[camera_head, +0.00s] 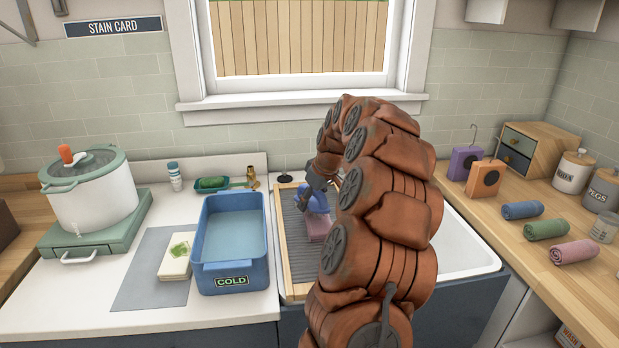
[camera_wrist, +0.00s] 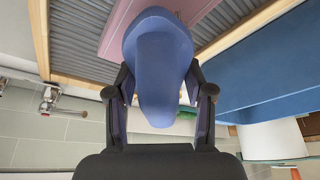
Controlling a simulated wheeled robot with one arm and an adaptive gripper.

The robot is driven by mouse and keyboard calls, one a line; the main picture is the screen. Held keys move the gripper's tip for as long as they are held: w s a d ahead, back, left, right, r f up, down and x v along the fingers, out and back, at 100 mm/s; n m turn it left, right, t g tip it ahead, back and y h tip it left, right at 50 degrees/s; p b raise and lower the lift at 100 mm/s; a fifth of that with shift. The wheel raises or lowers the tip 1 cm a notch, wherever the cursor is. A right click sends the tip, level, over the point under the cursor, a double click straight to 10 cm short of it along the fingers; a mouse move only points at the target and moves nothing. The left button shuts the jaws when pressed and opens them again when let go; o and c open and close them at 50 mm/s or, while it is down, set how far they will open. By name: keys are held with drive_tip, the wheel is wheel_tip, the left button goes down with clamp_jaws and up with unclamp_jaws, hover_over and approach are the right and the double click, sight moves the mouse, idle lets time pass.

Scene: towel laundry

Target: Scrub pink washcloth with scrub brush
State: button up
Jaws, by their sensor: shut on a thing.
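My gripper (camera_head: 318,188) is shut on a blue scrub brush (camera_head: 315,204), above the ribbed washboard (camera_head: 300,250) at the sink. In the wrist view, the brush (camera_wrist: 160,75) sits between the two fingers of my gripper (camera_wrist: 160,92). A pink washcloth (camera_head: 318,228) lies flat on the washboard right beneath the brush; it also shows behind the brush in the wrist view (camera_wrist: 118,28). The brush overlaps the cloth in both views; I cannot tell whether they touch. My arm hides part of the sink.
A blue tub (camera_head: 232,268) marked COLD stands left of the washboard. A stained white cloth (camera_head: 175,262) lies on a grey mat, near a white pot (camera_head: 92,195). Rolled blue, green and pink towels (camera_head: 574,252) lie on the right counter.

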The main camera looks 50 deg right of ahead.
drive_tip(key=shift+s+r, duration=0.1)
drive_tip(key=shift+r, duration=0.8)
drive_tip(key=shift+r+p, duration=0.4)
drive_tip(key=shift+r, duration=2.25)
